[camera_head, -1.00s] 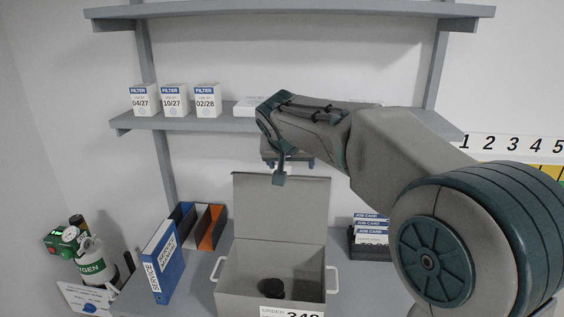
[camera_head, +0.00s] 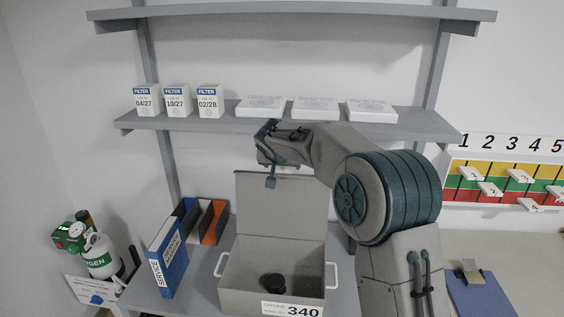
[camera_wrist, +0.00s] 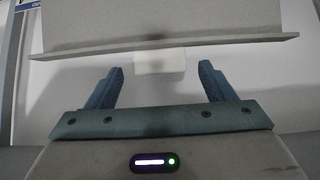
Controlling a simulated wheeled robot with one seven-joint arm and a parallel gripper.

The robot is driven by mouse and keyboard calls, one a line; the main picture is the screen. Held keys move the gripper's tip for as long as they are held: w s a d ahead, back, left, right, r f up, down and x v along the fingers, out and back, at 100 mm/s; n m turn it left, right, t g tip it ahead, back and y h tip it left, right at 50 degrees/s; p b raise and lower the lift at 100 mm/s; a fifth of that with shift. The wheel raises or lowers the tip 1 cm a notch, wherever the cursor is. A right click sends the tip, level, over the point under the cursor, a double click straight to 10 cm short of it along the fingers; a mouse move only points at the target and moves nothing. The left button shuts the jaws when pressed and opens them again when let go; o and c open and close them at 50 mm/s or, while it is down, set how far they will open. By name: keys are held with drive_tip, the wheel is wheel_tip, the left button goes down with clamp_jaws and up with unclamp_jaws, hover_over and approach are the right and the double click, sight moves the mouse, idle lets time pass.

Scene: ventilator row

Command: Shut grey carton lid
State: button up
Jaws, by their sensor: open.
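The grey carton (camera_head: 245,297) stands on the bench with its lid (camera_head: 290,205) raised upright at the back. It has white side handles and a label reading 340. A dark round item (camera_head: 273,283) lies inside. My gripper (camera_head: 270,178) is above and in front of the lid's top left part, below the lower shelf; contact cannot be judged. In the wrist view my gripper (camera_wrist: 158,78) shows two spread blue fingers with nothing between them. A pale grey panel with a straight edge, possibly the lid (camera_wrist: 165,25), lies beyond the fingertips, with a small white block under its edge.
The lower shelf (camera_head: 215,122) holds filter boxes (camera_head: 178,100) and flat white boxes (camera_head: 315,107) above my arm. Binders (camera_head: 168,262) stand left of the carton, with an oxygen cylinder (camera_head: 102,257) further left. A clipboard (camera_head: 482,292) lies at right.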

drive_tip(key=shift+x, duration=0.85)
drive_tip(key=c, duration=1.4)
drive_tip(key=shift+s+f+b, duration=0.15)
drive_tip(key=shift+s+b, duration=0.05)
drive_tip(key=shift+b, duration=0.35)
